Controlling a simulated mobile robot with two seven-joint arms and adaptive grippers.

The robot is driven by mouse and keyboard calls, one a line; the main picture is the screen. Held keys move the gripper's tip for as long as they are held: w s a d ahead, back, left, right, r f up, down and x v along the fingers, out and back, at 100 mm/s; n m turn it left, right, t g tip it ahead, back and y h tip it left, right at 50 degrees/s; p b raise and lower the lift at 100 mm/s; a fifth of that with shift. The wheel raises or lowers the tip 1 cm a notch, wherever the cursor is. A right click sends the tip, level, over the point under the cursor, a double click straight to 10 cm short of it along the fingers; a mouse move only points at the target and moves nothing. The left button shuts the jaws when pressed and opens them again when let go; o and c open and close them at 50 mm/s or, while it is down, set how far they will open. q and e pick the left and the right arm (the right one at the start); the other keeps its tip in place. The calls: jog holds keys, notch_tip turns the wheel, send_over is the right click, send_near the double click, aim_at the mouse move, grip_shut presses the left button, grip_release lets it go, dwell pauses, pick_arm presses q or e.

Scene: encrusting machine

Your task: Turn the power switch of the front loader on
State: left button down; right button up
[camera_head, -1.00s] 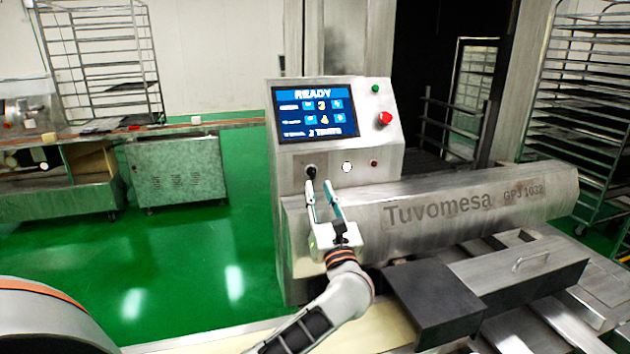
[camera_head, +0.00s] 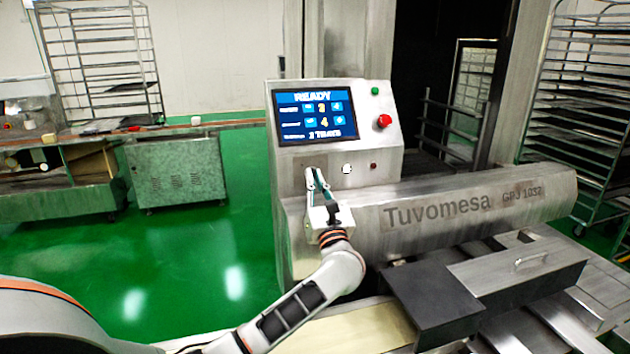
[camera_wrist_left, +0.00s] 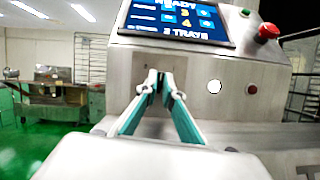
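The front loader is a steel machine with a control panel (camera_head: 370,110) and a screen (camera_head: 316,113) reading READY. My left gripper (camera_head: 314,172) is at the lower left of the panel face, where the dark power switch knob was visible earlier. The fingers and their tips hide the knob now. In the left wrist view, the teal-lined fingers (camera_wrist_left: 160,80) converge to a narrow gap against the panel face and appear closed around the knob. The knob's angle cannot be seen. My right gripper is not in view.
A white round control (camera_head: 347,168) and a small red one (camera_head: 374,166) sit right of the gripper. A green button (camera_head: 375,90) and red emergency knob (camera_head: 384,121) are higher up. The long Tuvomesa housing (camera_head: 450,208) extends right. Green floor (camera_head: 200,250) is clear at left.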

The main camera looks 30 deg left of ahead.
pick_arm(q)
jog(key=shift+r+m+p, duration=0.15)
jog(key=shift+m+p, duration=0.25)
jog(key=shift+p, duration=0.1)
jog(key=m+t+h+p, duration=0.1)
jog(key=m+p, duration=0.2)
jog(key=m+t+h+p, duration=0.1)
jog(key=m+h+p, duration=0.1)
jog(key=p, duration=0.1)
jog(key=shift+r+m, duration=0.1)
jog(key=shift+m, duration=0.3)
jog(key=m+h+p, duration=0.1)
jog(key=m, duration=0.1)
jog(key=shift+m, duration=0.3)
jog(key=shift+m+h, duration=0.3)
jog(key=shift+m, duration=0.2)
jog(key=shift+f+t, duration=0.2)
jog(key=shift+t, duration=0.1)
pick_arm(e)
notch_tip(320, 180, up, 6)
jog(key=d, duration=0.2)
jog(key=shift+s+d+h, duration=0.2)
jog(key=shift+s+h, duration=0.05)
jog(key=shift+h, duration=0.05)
pick_arm(q)
jog(key=shift+m, duration=0.4)
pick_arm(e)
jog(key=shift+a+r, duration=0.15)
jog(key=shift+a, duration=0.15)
